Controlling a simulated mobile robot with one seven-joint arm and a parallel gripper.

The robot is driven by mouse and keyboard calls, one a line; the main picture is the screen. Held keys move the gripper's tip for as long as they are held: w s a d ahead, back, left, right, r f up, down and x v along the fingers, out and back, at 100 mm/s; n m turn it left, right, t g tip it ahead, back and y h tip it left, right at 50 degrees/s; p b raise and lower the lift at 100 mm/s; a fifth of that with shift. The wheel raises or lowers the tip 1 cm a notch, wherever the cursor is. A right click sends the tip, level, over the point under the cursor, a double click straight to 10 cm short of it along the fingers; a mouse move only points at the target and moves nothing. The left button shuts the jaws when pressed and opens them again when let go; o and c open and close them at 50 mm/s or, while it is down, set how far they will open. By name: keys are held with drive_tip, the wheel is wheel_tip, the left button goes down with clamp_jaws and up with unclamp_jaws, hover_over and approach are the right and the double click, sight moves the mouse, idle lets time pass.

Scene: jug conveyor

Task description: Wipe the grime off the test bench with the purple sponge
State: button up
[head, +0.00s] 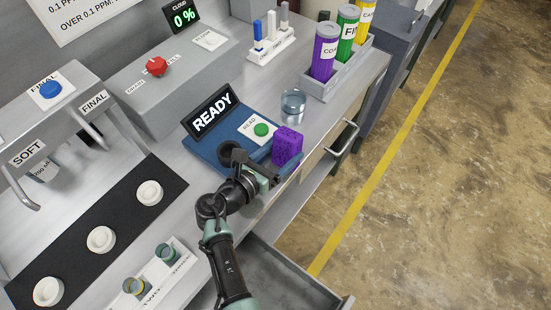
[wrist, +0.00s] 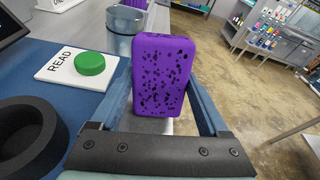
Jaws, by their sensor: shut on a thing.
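The purple sponge (head: 287,146) is held upright in my gripper (head: 277,169), at the right end of the blue reader by the bench's front edge. In the wrist view the sponge (wrist: 162,75) shows dark specks on its face and sits between the two blue fingers. I cannot tell whether its bottom touches a surface. The grey metal test bench (head: 228,75) runs along the wall. I see no clear grime patch on its visible parts; my arm and the sponge hide some of it.
The blue reader has a READY display (head: 210,112), a green button (head: 262,129) and a black ring. A clear glass (head: 293,105) stands just behind the sponge. A holder with colored tubes (head: 325,52) stands farther right. An open drawer (head: 285,275) juts out below the bench.

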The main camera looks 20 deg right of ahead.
drive_tip(key=shift+w+d+f, duration=0.1)
drive_tip(key=shift+d, duration=0.05)
drive_tip(key=shift+s+a+p, duration=0.8)
drive_tip(key=shift+s+a, duration=0.3)
drive_tip(key=shift+a, duration=0.45)
drive_tip(key=shift+s+a+p, duration=0.75)
drive_tip(key=shift+s+a, duration=0.4)
drive_tip(key=shift+a, duration=0.45)
drive_tip(key=shift+s+a+p, duration=0.8)
drive_tip(key=shift+s+a, duration=0.3)
drive_tip(key=shift+a, duration=0.45)
drive_tip(key=shift+s+a+p, duration=0.2)
drive_tip(key=shift+s+a, duration=0.5)
drive_tip(key=shift+a, duration=0.25)
drive_tip(key=shift+s+a+p, duration=0.2)
drive_tip(key=shift+s+a, duration=0.5)
drive_tip(key=shift+a, duration=0.2)
wheel_tip(320, 180, up, 6)
drive_tip(key=p, duration=0.6)
